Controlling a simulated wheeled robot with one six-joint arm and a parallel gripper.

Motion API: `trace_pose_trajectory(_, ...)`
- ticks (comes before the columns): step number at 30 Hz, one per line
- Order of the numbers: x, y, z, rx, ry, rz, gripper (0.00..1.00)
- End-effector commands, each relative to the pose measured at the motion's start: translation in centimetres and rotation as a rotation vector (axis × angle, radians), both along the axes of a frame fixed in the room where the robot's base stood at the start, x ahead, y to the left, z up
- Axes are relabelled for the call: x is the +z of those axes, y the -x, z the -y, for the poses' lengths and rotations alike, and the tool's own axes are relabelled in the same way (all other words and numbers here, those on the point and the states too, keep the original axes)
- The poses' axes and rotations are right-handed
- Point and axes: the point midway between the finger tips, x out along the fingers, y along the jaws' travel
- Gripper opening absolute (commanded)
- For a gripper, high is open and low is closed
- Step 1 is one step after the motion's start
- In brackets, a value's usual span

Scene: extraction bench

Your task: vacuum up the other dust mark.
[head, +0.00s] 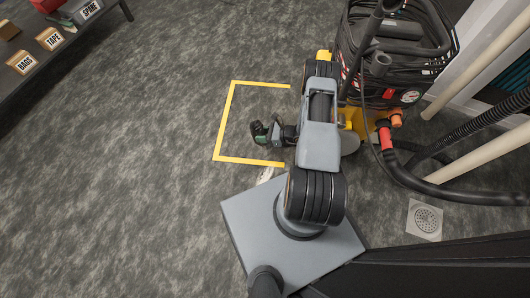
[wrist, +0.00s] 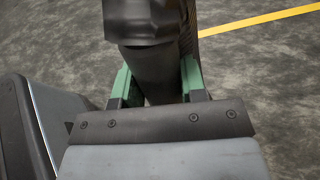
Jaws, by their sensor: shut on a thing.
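My gripper (head: 263,132) is low over the floor inside a yellow taped outline (head: 228,120), near its open right side. In the wrist view, the green fingers of my gripper (wrist: 156,88) are shut on a dark round hose end (wrist: 150,62). Its lower tip is hidden, so I cannot tell whether it touches the floor. A pale mark (head: 266,174), possibly dust, shows on the floor just below the outline's lower right end, partly hidden by my body. The black vacuum unit (head: 400,62) with coiled hose stands at the upper right.
A black hose (head: 450,193) with a red cuff (head: 385,136) lies at the right, near a square floor drain (head: 425,220). Pale pipes (head: 490,160) are at the right edge. The floor at left is clear.

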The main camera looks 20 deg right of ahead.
Motion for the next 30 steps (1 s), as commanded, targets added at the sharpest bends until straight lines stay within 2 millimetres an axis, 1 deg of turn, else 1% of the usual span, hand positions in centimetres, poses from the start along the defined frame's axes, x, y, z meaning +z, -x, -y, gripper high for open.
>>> trace_pose_trajectory(1,-2.7,0.4,0.2,0.010,0.003,-0.006,0.00)
trace_pose_trajectory(3,-4.3,0.8,0.4,0.025,0.008,-0.012,0.00)
trace_pose_trajectory(6,-5.9,1.2,0.5,0.040,0.015,-0.018,0.00)
trace_pose_trajectory(8,-6.5,1.4,0.6,0.045,0.017,-0.021,0.00)
trace_pose_trajectory(12,-7.0,1.6,0.7,0.053,0.021,-0.023,0.00)
trace_pose_trajectory(26,-7.0,1.7,0.7,0.055,0.020,-0.023,0.00)
trace_pose_trajectory(30,-7.7,1.7,0.7,0.055,0.020,-0.025,0.00)
